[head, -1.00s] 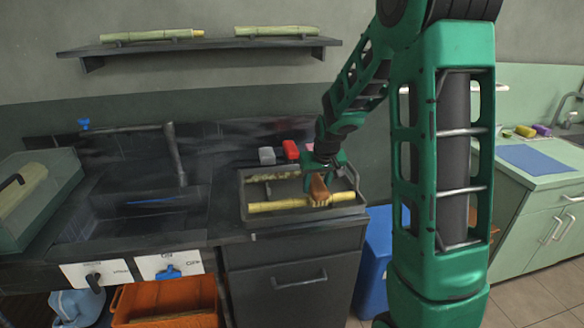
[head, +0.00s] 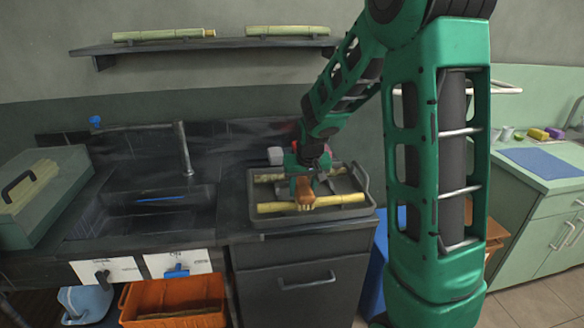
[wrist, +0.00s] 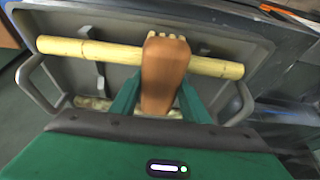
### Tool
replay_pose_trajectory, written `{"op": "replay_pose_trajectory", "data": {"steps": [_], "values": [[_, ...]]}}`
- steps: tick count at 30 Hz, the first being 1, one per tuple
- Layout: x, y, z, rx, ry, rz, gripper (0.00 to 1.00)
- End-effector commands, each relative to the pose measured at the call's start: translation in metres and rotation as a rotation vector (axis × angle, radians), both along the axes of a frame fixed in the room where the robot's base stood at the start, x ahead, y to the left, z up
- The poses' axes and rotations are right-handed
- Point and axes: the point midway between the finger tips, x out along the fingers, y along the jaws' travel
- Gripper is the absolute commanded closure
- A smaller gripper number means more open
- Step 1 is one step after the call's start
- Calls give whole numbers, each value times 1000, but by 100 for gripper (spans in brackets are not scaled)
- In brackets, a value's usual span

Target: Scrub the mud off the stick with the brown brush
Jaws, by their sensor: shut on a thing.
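My gripper (head: 303,174) is shut on the brown brush (head: 305,193), whose pale bristles point down at the front stick. The front stick (head: 343,199) is pale yellow and lies lengthwise along the front of a grey tray (head: 364,211). In the wrist view the brush (wrist: 164,72) lies across the stick (wrist: 90,50), hiding part of it; I cannot tell whether the bristles touch it. The visible stick parts look mostly clean. A second stick (head: 270,178) lies behind it in the tray, partly hidden by my gripper.
A sink with a tap (head: 184,150) is left of the tray. A grey block (head: 275,155) stands behind the tray. A green box (head: 40,190) is far left. A shelf (head: 200,46) above holds two sticks. An orange crate (head: 175,302) is below.

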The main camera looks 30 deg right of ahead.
Motion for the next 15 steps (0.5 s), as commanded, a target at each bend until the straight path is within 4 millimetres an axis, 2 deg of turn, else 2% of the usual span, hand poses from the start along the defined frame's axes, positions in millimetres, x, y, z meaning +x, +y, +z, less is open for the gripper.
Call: {"op": "replay_pose_trajectory", "data": {"steps": [8,10,15], "values": [[0,10,4,1,0,-9,82],[0,10,25,0,-5,-9,82],[0,9,37,0,-2,-9,82]]}}
